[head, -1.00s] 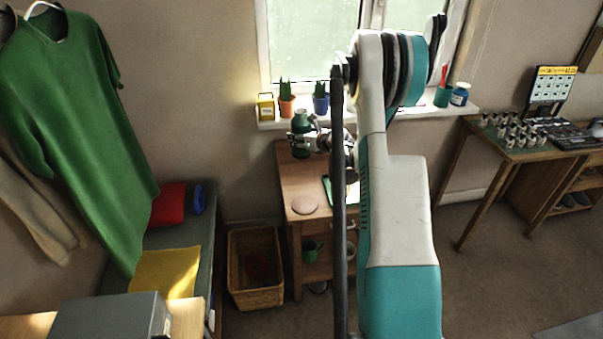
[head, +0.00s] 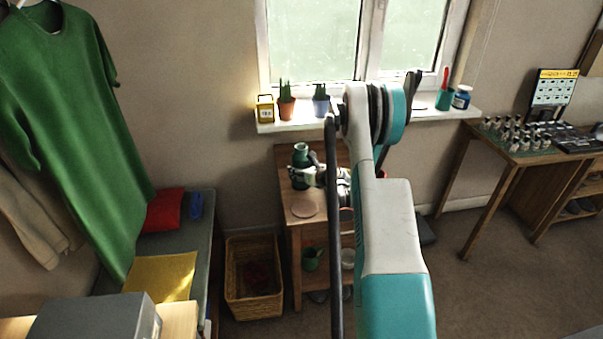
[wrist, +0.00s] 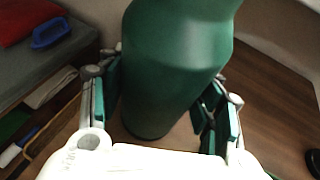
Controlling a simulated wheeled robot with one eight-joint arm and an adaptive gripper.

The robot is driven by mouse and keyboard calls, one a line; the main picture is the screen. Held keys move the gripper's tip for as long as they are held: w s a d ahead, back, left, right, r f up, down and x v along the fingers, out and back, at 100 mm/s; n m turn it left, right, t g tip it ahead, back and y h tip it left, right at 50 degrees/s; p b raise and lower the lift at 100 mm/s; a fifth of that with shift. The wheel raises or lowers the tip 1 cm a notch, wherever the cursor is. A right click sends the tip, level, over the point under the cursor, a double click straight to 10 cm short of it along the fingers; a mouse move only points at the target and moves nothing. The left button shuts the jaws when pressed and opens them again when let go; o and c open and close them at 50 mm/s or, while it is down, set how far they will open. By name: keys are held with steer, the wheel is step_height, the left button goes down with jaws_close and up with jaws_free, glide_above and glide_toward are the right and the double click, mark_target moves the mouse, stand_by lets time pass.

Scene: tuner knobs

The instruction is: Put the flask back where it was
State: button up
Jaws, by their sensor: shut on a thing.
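The flask (head: 301,158) is dark green with a narrower neck, and it stands about upright at the back left of the small wooden table (head: 289,228). My gripper (head: 309,176) is shut on its body from the right and front. In the wrist view the flask (wrist: 178,60) fills the middle, with one finger pad of my gripper (wrist: 160,105) on each side. The flask's base is close to the wooden top; I cannot tell whether it touches. A round pinkish disc (head: 302,205) lies on the table nearer the front, apart from the flask.
The windowsill (head: 350,116) behind holds a yellow tin (head: 265,108) and two potted cacti (head: 286,105). A wicker basket (head: 253,280) stands left of the table. A bench with a red cushion (head: 165,211) is farther left. My arm hides the table's right side.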

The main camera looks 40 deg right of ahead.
stand_by(0.3)
steer(key=o, duration=1.6)
steer(key=shift+c, duration=0.2)
steer(key=shift+s+r, duration=0.1)
steer(key=p+v, duration=0.2)
steer(key=v, duration=0.9)
steer(key=shift+s, duration=0.4)
steer(key=shift+a+r, duration=0.1)
steer(key=shift+a, duration=0.05)
